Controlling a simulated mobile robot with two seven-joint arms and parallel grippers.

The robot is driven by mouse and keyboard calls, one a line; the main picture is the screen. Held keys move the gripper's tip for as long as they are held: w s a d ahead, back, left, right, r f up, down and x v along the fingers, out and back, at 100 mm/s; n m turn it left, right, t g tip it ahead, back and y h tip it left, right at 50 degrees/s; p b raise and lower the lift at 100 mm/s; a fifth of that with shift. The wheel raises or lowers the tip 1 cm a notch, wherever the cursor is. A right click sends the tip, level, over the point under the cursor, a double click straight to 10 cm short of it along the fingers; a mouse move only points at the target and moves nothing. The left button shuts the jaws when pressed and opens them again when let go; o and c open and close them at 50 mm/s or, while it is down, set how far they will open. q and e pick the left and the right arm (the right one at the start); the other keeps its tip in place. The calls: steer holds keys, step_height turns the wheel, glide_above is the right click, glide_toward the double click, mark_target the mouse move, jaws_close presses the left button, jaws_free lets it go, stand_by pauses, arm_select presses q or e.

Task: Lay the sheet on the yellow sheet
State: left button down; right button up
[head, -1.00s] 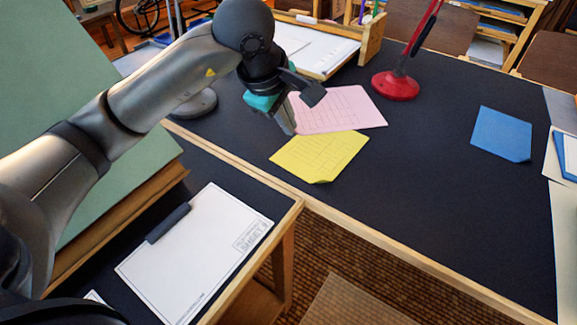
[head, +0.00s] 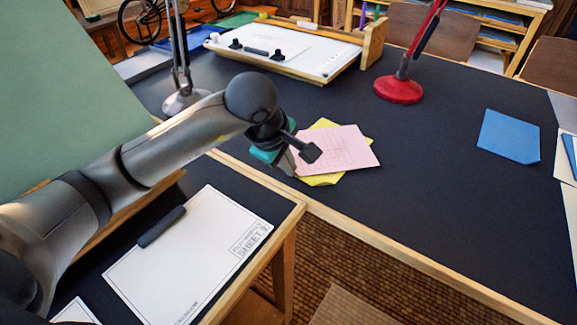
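The pink sheet (head: 342,151), printed with faint lines, is over the yellow sheet (head: 322,180) on the dark table. It covers most of the yellow sheet, which shows at the back and front left edges. The pink sheet is turned a little and reaches past the yellow one on the right. I cannot tell whether it lies flat or hangs just above. My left gripper (head: 299,158) is at the pink sheet's left edge, with that edge between its fingers. My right gripper is not in view.
A red lamp base (head: 398,89) and a drawing board (head: 290,47) stand behind. A blue sheet (head: 510,136) lies at right, with dark table clear between. A white sheet (head: 190,255) under a dark bar lies on the near table. A grey lamp base (head: 186,101) stands at left.

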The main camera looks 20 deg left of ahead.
arm_select(q)
steer(key=shift+f, duration=0.15)
steer(key=c, duration=1.1)
jaws_free()
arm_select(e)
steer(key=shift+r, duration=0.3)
arm_select(q)
steer(key=p+v, duration=0.4)
steer(key=v, duration=0.8)
steer(key=shift+r, duration=0.25)
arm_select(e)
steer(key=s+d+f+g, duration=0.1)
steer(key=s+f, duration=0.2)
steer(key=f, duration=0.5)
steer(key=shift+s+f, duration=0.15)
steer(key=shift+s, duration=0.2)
